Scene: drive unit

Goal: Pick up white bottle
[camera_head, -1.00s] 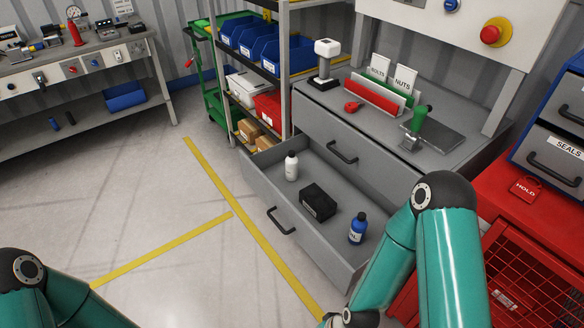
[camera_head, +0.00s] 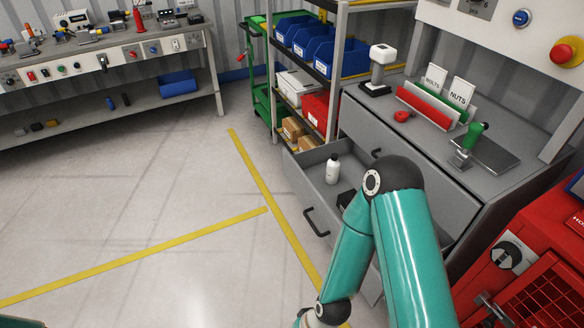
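The white bottle (camera_head: 332,170) with a black cap area stands upright in the open lower drawer (camera_head: 305,184) of the grey cabinet, near the drawer's left end. A black block (camera_head: 345,198) in the same drawer is mostly hidden behind my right arm. The blue bottle is hidden behind that arm now. My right arm comes up from the lower right and bends down in front of the drawer. Its gripper is below the picture edge. My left gripper is not in view.
The cabinet top holds a red and green card holder (camera_head: 428,105), a white-headed device (camera_head: 378,70) and a green-handled tool (camera_head: 470,142). A shelf rack with blue bins (camera_head: 340,58) stands left of the drawer. A red cabinet (camera_head: 530,255) is at right. The left floor is clear.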

